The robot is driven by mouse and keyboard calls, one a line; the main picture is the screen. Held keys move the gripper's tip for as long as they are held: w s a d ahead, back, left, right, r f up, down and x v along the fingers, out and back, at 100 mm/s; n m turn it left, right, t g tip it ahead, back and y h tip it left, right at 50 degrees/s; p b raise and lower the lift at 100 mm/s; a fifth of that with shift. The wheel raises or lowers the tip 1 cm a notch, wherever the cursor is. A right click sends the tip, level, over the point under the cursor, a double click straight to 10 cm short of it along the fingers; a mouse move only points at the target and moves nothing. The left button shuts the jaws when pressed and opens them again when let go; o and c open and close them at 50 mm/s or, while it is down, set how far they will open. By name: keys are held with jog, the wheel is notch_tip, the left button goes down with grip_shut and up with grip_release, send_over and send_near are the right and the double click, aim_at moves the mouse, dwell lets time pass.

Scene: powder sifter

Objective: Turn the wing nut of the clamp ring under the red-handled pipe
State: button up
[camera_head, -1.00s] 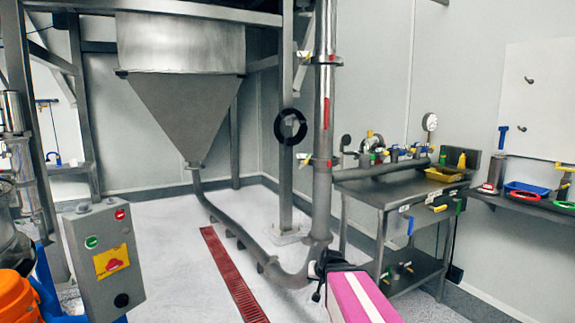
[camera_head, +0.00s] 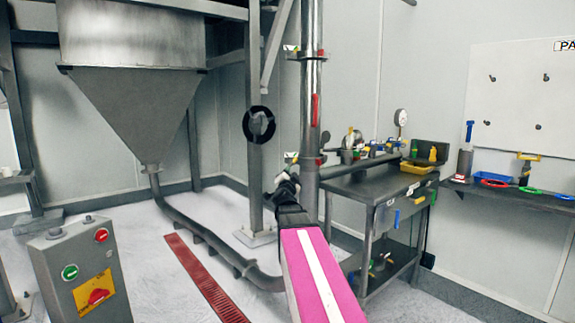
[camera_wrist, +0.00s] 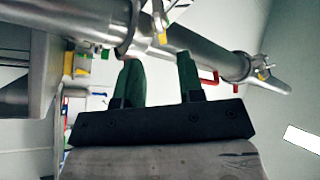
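The steel pipe (camera_head: 312,85) stands upright in the head view, with its red handle (camera_head: 315,110) on its side. My gripper (camera_head: 286,178) is just left of the pipe, slightly below this clamp. In the wrist view, my gripper's two dark green fingers (camera_wrist: 159,62) are apart with nothing between them. The red handle (camera_wrist: 209,77) is right of the fingers.
Another clamp (camera_head: 303,52) is higher on the pipe. A black ring (camera_head: 258,124) hangs by the frame post left of my gripper. A steel table (camera_head: 372,185) with parts stands right of the pipe. A control box (camera_head: 82,270) stands at the lower left.

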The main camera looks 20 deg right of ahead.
aim_at(292, 162)
jog(key=x, duration=1)
jog(key=shift+w, duration=0.1)
grip_shut()
